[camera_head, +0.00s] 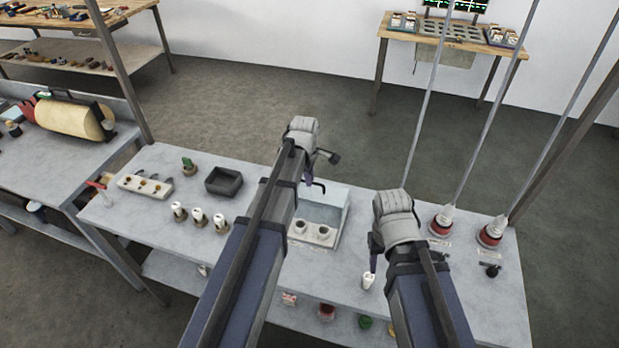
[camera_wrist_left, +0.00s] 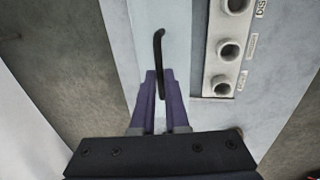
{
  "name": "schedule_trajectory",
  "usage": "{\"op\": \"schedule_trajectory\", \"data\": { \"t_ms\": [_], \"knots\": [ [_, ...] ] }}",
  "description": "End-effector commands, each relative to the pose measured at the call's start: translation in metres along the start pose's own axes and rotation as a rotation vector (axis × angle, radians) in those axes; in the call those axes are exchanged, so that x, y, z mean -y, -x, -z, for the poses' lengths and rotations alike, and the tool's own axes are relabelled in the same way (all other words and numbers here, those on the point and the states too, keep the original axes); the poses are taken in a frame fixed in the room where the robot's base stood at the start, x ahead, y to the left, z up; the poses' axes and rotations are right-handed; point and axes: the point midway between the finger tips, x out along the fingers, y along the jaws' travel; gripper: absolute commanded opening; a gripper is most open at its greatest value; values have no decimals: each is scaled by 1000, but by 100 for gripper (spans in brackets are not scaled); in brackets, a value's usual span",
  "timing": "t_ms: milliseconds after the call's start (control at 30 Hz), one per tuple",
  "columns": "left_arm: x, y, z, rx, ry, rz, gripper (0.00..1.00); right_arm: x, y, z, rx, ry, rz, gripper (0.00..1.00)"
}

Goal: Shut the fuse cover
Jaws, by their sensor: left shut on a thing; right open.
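The fuse box (camera_head: 337,240) is a pale box on the grey table, with round sockets on its front part. The fuse cover (camera_head: 322,204) is a pale blue, see-through panel behind those sockets and looks open. In the left wrist view the cover (camera_wrist_left: 181,45) lies beside a row of sockets, with a black bent handle (camera_wrist_left: 158,50). My left gripper (camera_wrist_left: 159,78) is shut on the handle; in the head view this gripper (camera_head: 309,178) is partly hidden by its arm. My right gripper (camera_head: 373,262) is open above a small white fuse (camera_head: 369,281) on the table.
A dark tray (camera_head: 223,181), several white fuses (camera_head: 198,216) and a white holder block (camera_head: 145,186) stand to the left. The table front at left is clear.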

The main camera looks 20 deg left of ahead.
Motion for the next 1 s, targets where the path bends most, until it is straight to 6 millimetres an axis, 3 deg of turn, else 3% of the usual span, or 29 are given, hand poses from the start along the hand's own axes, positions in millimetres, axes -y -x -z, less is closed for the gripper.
{"op": "schedule_trajectory", "data": {
  "t_ms": [167,533,867,900,1000],
  "knots": [
    [17,3,0,0,0,1,0,0,0,0,0,0,0,50],
    [103,20,0,0,0,1,0,0,0,0,0,0,0,50],
    [107,21,0,0,0,5,0,0,0,0,0,0,0,50],
    [107,21,0,0,0,5,14,0,0,0,0,0,0,50],
    [107,21,0,0,0,5,26,0,0,0,0,0,0,50]
  ]
}}
